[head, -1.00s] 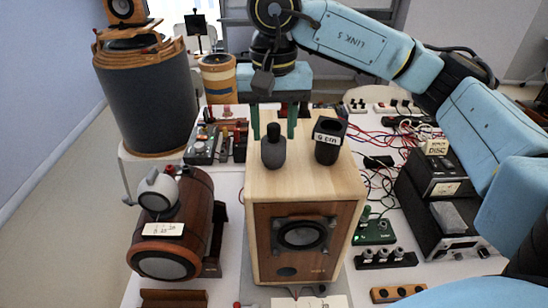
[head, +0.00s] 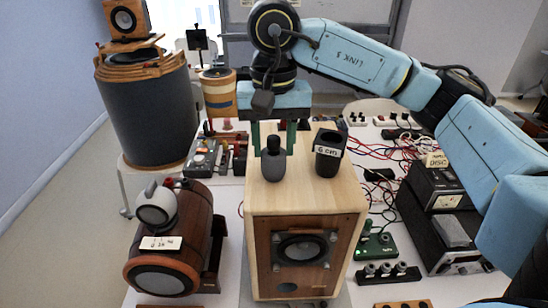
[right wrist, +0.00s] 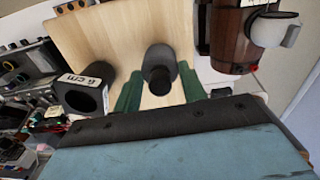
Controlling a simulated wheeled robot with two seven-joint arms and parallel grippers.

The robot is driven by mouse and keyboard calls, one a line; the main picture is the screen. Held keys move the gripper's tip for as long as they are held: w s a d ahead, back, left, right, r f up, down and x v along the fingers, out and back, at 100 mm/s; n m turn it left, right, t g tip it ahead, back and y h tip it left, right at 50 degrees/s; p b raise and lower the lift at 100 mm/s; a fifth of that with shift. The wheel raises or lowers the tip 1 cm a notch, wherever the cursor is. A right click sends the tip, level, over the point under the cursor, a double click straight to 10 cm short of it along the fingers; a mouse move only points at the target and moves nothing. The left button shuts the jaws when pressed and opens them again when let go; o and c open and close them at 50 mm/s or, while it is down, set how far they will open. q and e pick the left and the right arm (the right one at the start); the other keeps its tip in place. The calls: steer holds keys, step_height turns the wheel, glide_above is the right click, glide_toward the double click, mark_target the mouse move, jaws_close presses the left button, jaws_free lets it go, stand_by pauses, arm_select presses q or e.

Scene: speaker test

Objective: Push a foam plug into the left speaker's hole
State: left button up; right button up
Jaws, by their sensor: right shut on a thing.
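A wooden box speaker (head: 258,225) stands in the middle of the head view, with a driver and a small dark round hole (head: 287,288) low on its front. A dark grey foam plug (head: 273,165) with a narrower knob is upright at its top; it also shows in the right wrist view (right wrist: 159,66). My right gripper (head: 273,138) reaches down behind it, green fingers shut on this plug. I cannot tell whether its base touches the wood. A hollow dark plug (head: 327,165) labelled "6 cm" stands to its right. A barrel-shaped speaker (head: 182,225) lies at left. My left gripper is not in view.
A tall grey cylinder (head: 148,110) carries a small speaker (head: 123,20) at the back left. Red wires, a green box (head: 376,246) and dark devices (head: 440,205) crowd the right. The top of the box speaker (head: 300,198) is clear in front of the plugs.

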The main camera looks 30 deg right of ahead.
steer(key=shift+r, duration=0.1)
steer(key=shift+r+p, duration=1.55)
steer(key=shift+r, duration=0.9)
